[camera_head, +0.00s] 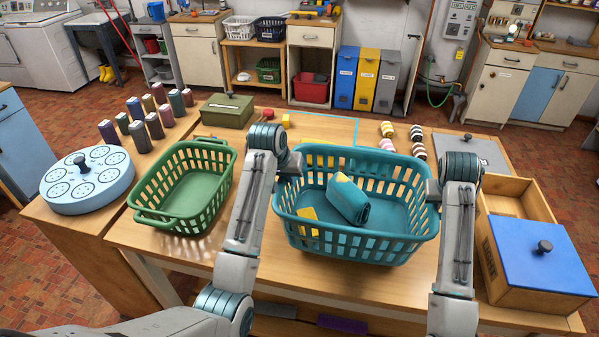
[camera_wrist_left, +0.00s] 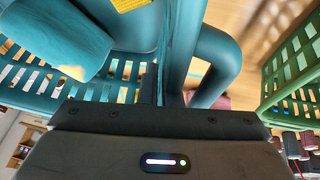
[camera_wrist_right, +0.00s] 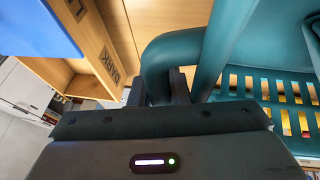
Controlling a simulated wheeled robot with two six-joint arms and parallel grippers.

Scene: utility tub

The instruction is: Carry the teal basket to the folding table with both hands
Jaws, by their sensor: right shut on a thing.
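The teal basket (camera_head: 355,245) is at the wooden table in front of me, upright, with a rolled teal cloth (camera_head: 347,200) and a yellow piece (camera_head: 308,220) inside. I cannot tell whether its base touches the tabletop. My left gripper (camera_head: 290,168) is at the basket's left handle (camera_wrist_left: 228,65); the handle and rim hide its fingertips, so their closure is unclear. My right gripper (camera_head: 433,190) is shut on the right handle (camera_wrist_right: 160,55). I cannot pick out a separate folding table.
A green basket (camera_head: 185,187) stands close on the left, beside a round blue case (camera_head: 88,182) and several bottles. A wooden box with a blue lid (camera_head: 540,262) and an open wooden compartment (camera_head: 520,197) are close on the right. Cabinets and bins (camera_head: 366,78) line the back; red floor lies between.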

